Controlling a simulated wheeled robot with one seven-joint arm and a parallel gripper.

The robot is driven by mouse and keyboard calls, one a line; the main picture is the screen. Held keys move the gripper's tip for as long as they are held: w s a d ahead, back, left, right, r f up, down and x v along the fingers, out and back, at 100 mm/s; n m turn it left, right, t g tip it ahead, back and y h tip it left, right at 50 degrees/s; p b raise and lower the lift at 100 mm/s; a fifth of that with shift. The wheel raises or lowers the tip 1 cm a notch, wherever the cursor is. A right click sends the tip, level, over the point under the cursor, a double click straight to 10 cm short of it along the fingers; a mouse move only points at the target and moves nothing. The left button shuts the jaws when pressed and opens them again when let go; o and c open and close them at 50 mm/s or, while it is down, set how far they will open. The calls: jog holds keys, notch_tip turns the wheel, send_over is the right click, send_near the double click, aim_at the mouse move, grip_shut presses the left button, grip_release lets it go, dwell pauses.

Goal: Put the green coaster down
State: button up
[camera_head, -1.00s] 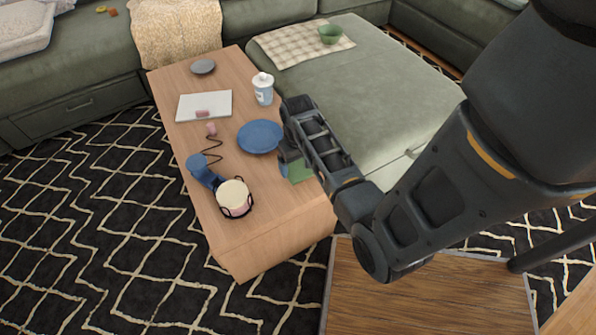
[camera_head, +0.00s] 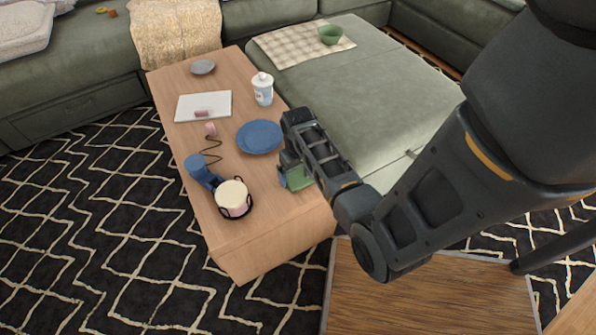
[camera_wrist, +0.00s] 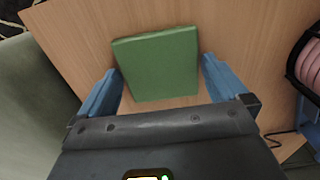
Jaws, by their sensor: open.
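The green coaster (camera_wrist: 159,64) is square and lies on the wooden coffee table (camera_wrist: 240,30) in the wrist view. My gripper (camera_wrist: 160,80) is open, with one blue finger on each side of the coaster and gaps between fingers and coaster. In the head view the coaster (camera_head: 297,180) shows partly at the table's right edge, under my gripper (camera_head: 288,178), which hides some of it.
A blue plate (camera_head: 259,136) lies just behind my gripper. A white-lidded cup (camera_head: 263,89), a closed white laptop-like slab (camera_head: 204,106), a grey dish (camera_head: 202,67) and blue headphones-like item (camera_head: 200,171) with a round pink-and-cream object (camera_head: 234,198) are also on the table.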

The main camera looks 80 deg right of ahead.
aim_at(298, 175)
jog(key=shift+r, duration=0.1)
notch_tip(298, 175, up, 12)
jog(key=p, duration=0.3)
jog(key=w+a+n+t+h, duration=0.2)
jog(key=a+n+t+h, duration=0.3)
jog(key=a, duration=1.6)
jog(key=s+a+r+n+t+y, duration=0.1)
jog(key=s+a+r+t, duration=0.2)
jog(key=r, duration=0.5)
jog(key=s+a+r+n+t+y, duration=0.2)
jog(key=s+a+r+t, duration=0.1)
jog(key=r, duration=0.5)
jog(key=s+a+r+n+t+y, duration=0.2)
jog(key=s+a+r+t, duration=0.2)
jog(key=r, duration=0.4)
jog(key=shift+s+a+r, duration=0.25)
jog(key=shift+s+a, duration=0.3)
jog(key=shift+s, duration=0.5)
jog(key=shift+c, duration=0.3)
